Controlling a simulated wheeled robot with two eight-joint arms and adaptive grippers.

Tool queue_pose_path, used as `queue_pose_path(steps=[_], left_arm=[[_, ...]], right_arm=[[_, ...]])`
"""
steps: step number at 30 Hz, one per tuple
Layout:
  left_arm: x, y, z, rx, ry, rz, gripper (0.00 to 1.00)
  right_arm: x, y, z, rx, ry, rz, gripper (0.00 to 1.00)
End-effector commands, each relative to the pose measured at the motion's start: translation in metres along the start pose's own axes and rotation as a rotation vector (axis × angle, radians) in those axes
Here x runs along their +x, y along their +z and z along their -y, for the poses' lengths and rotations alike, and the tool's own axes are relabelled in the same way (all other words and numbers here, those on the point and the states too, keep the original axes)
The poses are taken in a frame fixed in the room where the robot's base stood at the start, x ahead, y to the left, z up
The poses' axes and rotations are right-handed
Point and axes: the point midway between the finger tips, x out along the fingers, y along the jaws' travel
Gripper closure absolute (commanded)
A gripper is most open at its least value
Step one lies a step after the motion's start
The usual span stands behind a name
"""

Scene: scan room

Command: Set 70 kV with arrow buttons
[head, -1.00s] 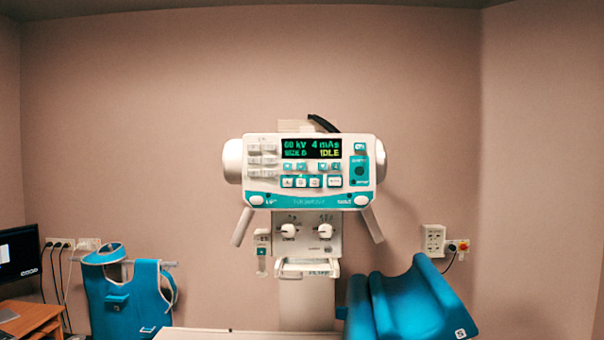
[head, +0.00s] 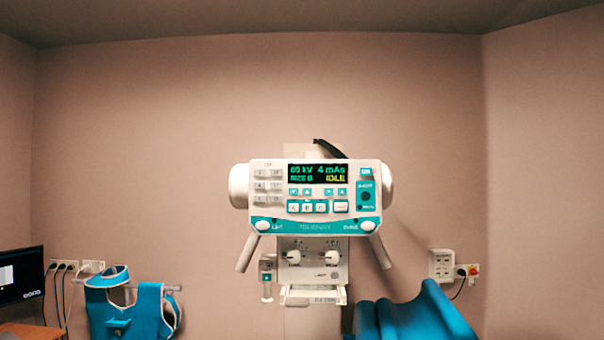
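The X-ray control panel (head: 314,196) is a white and teal unit facing me in the middle of the head view. Its dark display (head: 317,173) reads 60 kV and 4 mAs, with IDLE in yellow below. A row of small arrow buttons (head: 300,192) sits under the display, with a second row of larger buttons (head: 314,207) beneath it. The arrow marks are too small to read surely. Neither of my grippers shows in this view.
Two handles slant down from the panel's sides, and two white knobs (head: 304,258) sit below it. A blue apron (head: 125,308) hangs at lower left beside a monitor (head: 21,275). Blue cushions (head: 420,318) stand at lower right.

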Motion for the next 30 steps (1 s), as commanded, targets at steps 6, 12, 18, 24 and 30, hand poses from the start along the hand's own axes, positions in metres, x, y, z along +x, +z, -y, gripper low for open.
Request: queue_pose_path(steps=[6, 12, 18, 24, 30], left_arm=[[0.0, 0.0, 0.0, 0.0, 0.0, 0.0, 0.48], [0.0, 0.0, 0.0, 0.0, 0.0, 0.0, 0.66], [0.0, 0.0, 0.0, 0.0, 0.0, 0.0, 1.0], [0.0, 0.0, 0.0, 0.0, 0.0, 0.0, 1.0], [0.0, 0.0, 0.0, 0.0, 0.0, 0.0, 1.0]], right_arm=[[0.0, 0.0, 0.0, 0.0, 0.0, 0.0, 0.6], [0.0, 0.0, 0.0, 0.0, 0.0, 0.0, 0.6], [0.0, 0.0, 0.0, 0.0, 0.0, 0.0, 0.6], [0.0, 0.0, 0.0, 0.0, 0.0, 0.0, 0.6], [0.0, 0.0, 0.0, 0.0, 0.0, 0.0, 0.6]])
